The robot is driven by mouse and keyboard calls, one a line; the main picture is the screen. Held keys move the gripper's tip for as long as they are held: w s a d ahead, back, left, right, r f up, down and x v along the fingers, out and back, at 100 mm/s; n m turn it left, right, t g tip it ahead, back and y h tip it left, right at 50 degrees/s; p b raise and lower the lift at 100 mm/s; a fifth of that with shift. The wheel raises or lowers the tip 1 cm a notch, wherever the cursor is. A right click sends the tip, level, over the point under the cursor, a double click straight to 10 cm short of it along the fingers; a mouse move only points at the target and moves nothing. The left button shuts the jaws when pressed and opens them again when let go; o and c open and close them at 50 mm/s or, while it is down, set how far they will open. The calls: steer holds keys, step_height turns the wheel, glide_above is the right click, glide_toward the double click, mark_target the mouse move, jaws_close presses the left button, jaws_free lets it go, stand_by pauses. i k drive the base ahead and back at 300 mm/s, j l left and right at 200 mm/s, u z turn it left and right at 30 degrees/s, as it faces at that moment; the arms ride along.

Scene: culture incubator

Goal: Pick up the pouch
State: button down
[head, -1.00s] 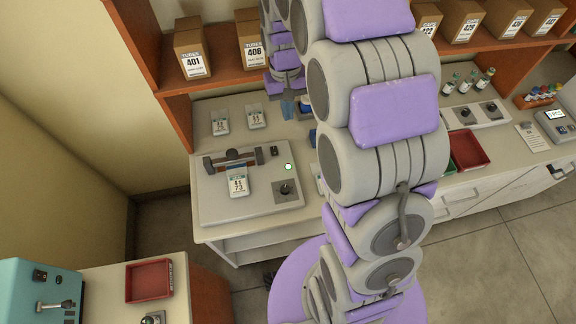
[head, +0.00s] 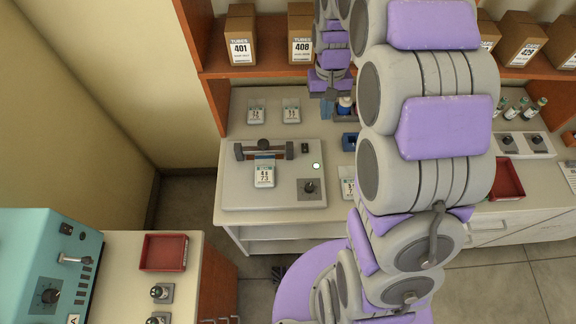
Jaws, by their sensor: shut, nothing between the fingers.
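A white pouch with printed numbers (head: 264,175) lies on the flat grey-white device (head: 230,187), just in front of its dark bar. Two similar pouches lie at the back of the bench, one on the left (head: 256,112) and one on the right (head: 291,111). Another pouch (head: 348,188) is partly hidden by my arm at the device's right side. My gripper (head: 332,106) hangs at the back of the bench, right of the back pouches and apart from them. It is small in view and holds nothing that I can see.
A shelf with cardboard tube boxes (head: 241,36) stands above the bench. A red tray (head: 507,178) lies to the right. Another red tray (head: 164,252) and a teal machine (head: 42,262) are at lower left.

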mark_target(265, 164)
steer(key=l+u, duration=0.35)
steer(key=k+l+u, duration=0.15)
steer(key=l+u, duration=0.15)
steer(key=l, duration=0.15)
steer(key=k+l+u, duration=0.15)
steer(key=l+u, duration=0.2)
